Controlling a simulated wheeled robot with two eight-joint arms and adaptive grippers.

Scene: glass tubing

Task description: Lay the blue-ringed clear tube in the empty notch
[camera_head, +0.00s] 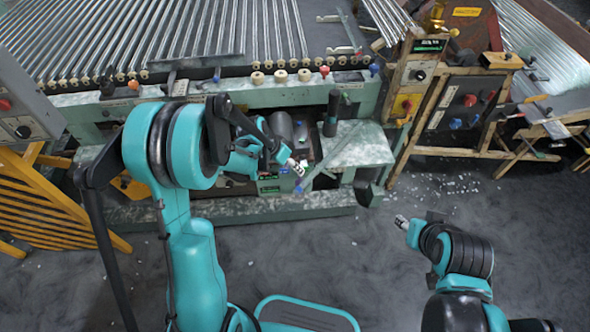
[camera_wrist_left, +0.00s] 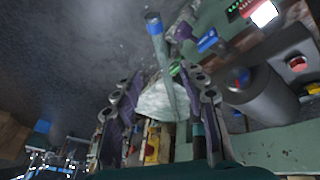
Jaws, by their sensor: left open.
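A clear tube (camera_wrist_left: 165,62) with a blue ring (camera_wrist_left: 153,18) near one end runs down the left wrist view between the fingertips. In the head view a pale slanted tube (camera_head: 325,160) with a blue end appears beside my left gripper (camera_head: 297,168), low in front of the green machine. My left gripper (camera_wrist_left: 158,78) is open, its two fingers spread on either side of the tube's line; I cannot tell whether they touch it. I cannot make out the empty notch clearly. My right arm's end (camera_head: 402,222) is above the floor at right; its jaws are too small to read.
The green machine's rack (camera_head: 200,40) holds several long tubes, with small knobs along its front edge. A dark cylinder (camera_head: 332,113) stands near my left gripper. A wooden-framed control stand (camera_head: 440,105) is at right. The grey floor (camera_head: 330,260) in front is mostly open.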

